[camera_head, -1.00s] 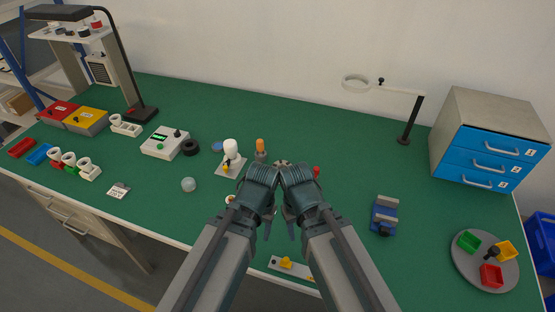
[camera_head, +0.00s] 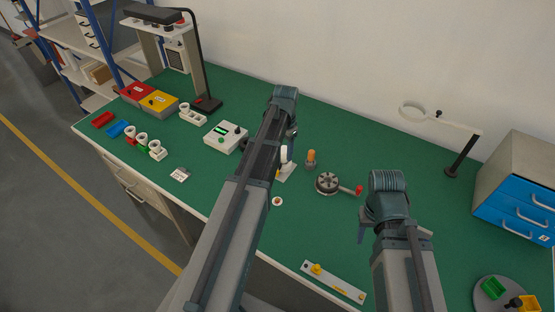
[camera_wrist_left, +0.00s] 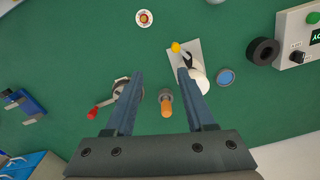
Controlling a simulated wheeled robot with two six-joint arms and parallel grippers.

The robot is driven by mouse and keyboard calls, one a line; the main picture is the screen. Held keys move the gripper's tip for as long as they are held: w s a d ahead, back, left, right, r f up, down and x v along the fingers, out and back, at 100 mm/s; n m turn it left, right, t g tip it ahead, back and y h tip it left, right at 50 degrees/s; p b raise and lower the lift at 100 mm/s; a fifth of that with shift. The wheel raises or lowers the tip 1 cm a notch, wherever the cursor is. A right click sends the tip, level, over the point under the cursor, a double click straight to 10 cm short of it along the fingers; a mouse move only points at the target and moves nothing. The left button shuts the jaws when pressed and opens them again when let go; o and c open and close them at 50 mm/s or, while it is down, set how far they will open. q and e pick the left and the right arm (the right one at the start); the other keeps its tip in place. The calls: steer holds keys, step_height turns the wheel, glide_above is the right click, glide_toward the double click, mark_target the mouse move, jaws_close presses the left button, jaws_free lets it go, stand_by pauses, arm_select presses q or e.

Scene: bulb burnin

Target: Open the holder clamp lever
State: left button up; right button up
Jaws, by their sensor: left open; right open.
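A small holder plate (camera_wrist_left: 177,58) carries a white cylinder (camera_wrist_left: 200,77) and a dark lever with a yellow knob (camera_wrist_left: 176,47). In the head view the white cylinder (camera_head: 284,155) and plate (camera_head: 288,172) show partly behind my left arm. My left gripper (camera_wrist_left: 160,74) is open and empty, pointing down above the table. In the left wrist view its right finger overlaps part of the plate and cylinder. I cannot tell its height above them. My right gripper (camera_head: 364,232) is open, held to the right over the table, its fingers partly hidden.
An orange-topped grey post (camera_head: 310,158) and a round grey fixture (camera_head: 327,183) with a red handle (camera_head: 358,190) stand right of the holder. A control box (camera_head: 225,138) is left. A plate with a yellow knob (camera_head: 335,281) lies by the front edge.

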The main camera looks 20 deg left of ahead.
arm_select(q)
steer(key=a, duration=0.2)
steer(key=w+a+r, duration=0.1)
steer(key=shift+w+a, duration=0.1)
arm_select(e)
steer(key=shift+r, duration=0.45)
arm_select(q)
steer(key=shift+f, duration=0.1)
arm_select(e)
steer(key=shift+f, duration=0.1)
arm_select(q)
step_height(320, 180, down, 14)
steer(key=b, duration=1.3)
steer(key=shift+r+b, duration=0.2)
steer(key=shift+b, duration=0.1)
arm_select(e)
step_height(320, 180, down, 14)
steer(key=shift+r, duration=0.2)
arm_select(q)
jaws_close()
